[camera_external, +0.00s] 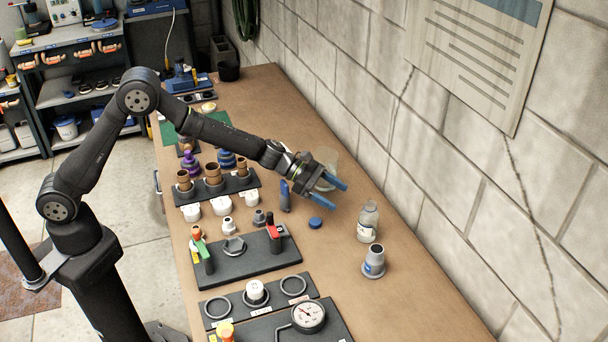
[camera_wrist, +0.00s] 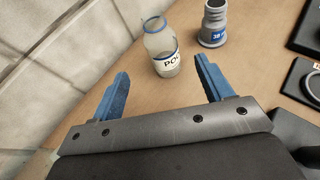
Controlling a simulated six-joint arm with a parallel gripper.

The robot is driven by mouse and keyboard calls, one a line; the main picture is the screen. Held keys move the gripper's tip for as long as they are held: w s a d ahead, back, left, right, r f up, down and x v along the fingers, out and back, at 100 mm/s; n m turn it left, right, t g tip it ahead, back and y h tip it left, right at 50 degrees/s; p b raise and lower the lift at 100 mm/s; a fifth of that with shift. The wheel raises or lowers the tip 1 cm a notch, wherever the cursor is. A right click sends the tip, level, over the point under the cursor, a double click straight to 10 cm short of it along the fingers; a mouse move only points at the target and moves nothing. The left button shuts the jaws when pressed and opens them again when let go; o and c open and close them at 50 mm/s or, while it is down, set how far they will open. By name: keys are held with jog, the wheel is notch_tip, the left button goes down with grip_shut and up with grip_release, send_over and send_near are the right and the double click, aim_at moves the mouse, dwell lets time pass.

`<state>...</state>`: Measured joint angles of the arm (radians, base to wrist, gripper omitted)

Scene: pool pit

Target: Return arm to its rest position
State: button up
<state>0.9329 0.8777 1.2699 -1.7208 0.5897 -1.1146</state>
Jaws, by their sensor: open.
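My gripper (camera_external: 332,190) is open, with its two blue fingers spread and nothing between them. It hangs above the tabletop at the end of my stretched-out arm. The fingers also show in the wrist view (camera_wrist: 160,92). Beyond them there stand a clear labelled bottle (camera_wrist: 161,48) and a grey fitting with a blue label (camera_wrist: 213,24). In the external view the bottle (camera_external: 368,222) and the grey fitting (camera_external: 374,262) stand upright to the lower right of the gripper, apart from it.
The brown workbench (camera_external: 420,300) runs along a block wall (camera_external: 480,150). A blue cap (camera_external: 315,223) lies below the gripper. A dark rack with brown fittings (camera_external: 214,185), a dark tool tray (camera_external: 250,262) and a gauge (camera_external: 309,316) lie left. The bench's right side is mostly clear.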

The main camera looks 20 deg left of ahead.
aim_at(369, 213)
jog(key=shift+d, duration=0.1)
jog(key=x, duration=1.2)
jog(key=shift+r, duration=0.55)
